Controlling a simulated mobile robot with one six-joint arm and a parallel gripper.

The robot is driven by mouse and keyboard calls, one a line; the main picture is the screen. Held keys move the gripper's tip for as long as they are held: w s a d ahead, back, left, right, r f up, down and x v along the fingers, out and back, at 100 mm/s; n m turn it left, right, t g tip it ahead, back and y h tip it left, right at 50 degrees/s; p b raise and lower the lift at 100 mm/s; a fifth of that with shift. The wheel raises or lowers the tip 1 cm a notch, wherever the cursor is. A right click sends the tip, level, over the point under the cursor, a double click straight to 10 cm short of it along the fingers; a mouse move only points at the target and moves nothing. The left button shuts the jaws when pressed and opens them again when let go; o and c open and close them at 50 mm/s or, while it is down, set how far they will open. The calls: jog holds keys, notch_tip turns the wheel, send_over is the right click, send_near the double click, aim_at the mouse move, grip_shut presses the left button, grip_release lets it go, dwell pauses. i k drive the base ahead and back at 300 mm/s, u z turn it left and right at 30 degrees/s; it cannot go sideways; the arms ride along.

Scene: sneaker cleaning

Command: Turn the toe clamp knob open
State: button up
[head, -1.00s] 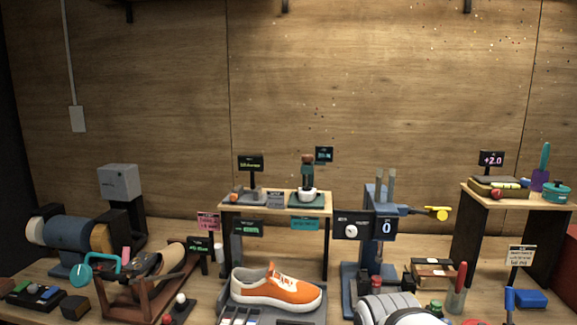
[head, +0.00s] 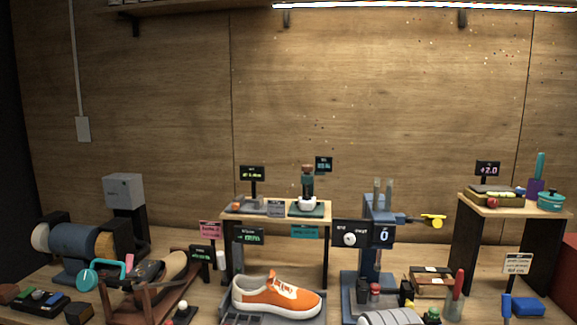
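I cannot tell for certain which part is the toe clamp knob. A teal ring-shaped handle (head: 89,275) shows at the left end of a brown wooden stand (head: 126,303), beside a tan rounded piece (head: 172,268). A white round knob (head: 349,240) is on a black panel left of the blue press (head: 370,262). The orange sneaker (head: 262,298) with a white sole lies on a grey tray (head: 318,310) in the front middle, toe to the right. My gripper's fingers are not visible. A grey-white ridged part (head: 390,317), perhaps my arm, shows at the bottom edge.
A blue motor-like machine (head: 72,247) stands at the left. A small wooden shelf (head: 326,208) stands behind the sneaker. A yellow-tipped lever (head: 432,221) sticks out right of the press. A red-handled tool (head: 459,282) stands at front right. A raised table (head: 508,206) is at right.

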aim_at(307, 168)
jog(key=k, duration=1.2)
jog(key=u, duration=0.55)
jog(key=i, duration=1.9)
jog(key=z, duration=0.65)
